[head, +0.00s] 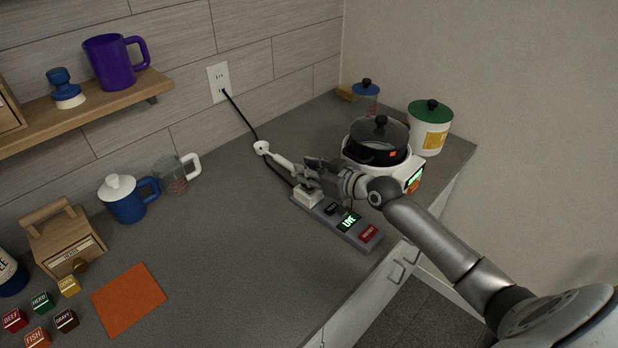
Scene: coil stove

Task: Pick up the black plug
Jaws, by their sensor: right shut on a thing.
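My right gripper (310,174) reaches in from the right over the left end of the grey power strip (344,239). It is shut on a pale, spoon-like thing (272,154) that sticks out to the left with a round white end. A white block (307,197) sits on the strip just below the gripper. A small dark piece (331,208) lies on the strip beside it; I cannot tell whether it is the black plug. A black cord (239,113) runs from the wall outlet (219,82) down behind the round white end towards the strip. My left gripper is not in view.
A black pot (377,142) stands on a white stove behind my wrist. A green-lidded canister (430,127) and a blue-lidded jar (366,97) are behind it. A glass mug (173,176) and blue pot (126,199) stand left. The counter between them and the strip is clear.

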